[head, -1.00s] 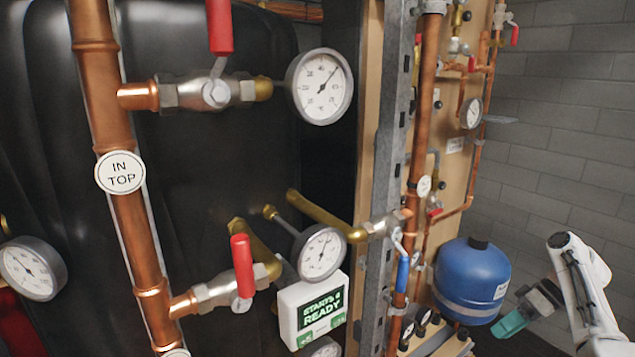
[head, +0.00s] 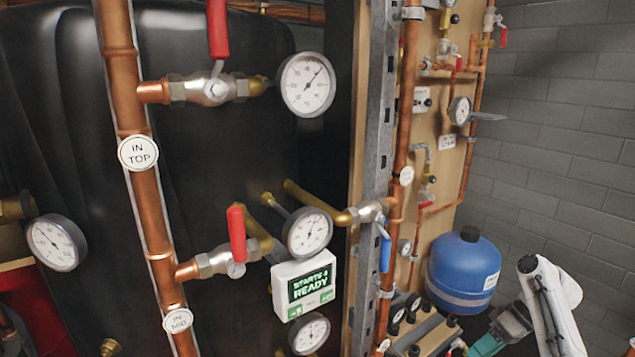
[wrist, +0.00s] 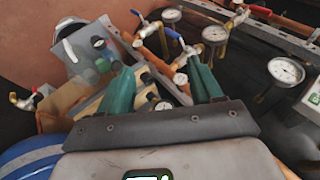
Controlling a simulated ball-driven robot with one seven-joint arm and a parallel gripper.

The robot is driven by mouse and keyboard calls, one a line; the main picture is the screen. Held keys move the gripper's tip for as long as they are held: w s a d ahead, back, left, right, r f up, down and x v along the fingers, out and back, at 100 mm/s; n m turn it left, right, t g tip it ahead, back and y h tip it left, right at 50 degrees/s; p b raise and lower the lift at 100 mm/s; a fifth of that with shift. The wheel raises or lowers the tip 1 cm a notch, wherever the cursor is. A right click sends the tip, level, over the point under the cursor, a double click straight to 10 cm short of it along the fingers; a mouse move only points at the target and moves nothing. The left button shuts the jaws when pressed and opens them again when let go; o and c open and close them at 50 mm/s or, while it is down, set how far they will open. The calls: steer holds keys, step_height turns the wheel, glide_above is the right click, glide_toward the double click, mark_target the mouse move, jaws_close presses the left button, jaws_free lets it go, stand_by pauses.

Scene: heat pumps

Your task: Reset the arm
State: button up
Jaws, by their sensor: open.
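My gripper (head: 490,345) is at the lower right of the head view, in front of and below the blue tank (head: 465,272). Its teal fingers are partly cut off by the bottom edge there. In the wrist view the two teal fingers of my gripper (wrist: 162,90) stand well apart. Nothing is held between them. Gauges and pipework show beyond the fingertips, and the blue tank is at the lower left. My white arm comes in from the right of the head view.
Copper pipes (head: 150,215) with red-handled valves (head: 237,235) and round gauges (head: 306,84) fill the left and middle. A white display box (head: 305,288) reads "STARTS & READY". A grey metal post (head: 378,130) stands centrally. The grey brick wall (head: 560,130) at right is bare.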

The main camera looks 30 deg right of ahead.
steer(key=s+a+f+g+h, duration=0.1)
steer(key=s+a+f, duration=0.1)
steer(key=a+f, duration=0.65)
steer(key=s+a+f+g+h, duration=0.1)
steer(key=s+a+f+h, duration=0.15)
steer(key=a, duration=1.05)
steer(key=s+a+r+h, duration=0.1)
steer(key=s+a, duration=0.3)
steer(key=s, duration=0.5)
steer(key=s+a+r+h, duration=0.2)
steer(key=s+a, duration=0.2)
steer(key=s, duration=0.5)
steer(key=shift+a+m+h, duration=0.15)
steer(key=shift+m+h, duration=0.15)
steer(key=shift+h, duration=0.05)
stand_by(1.6)
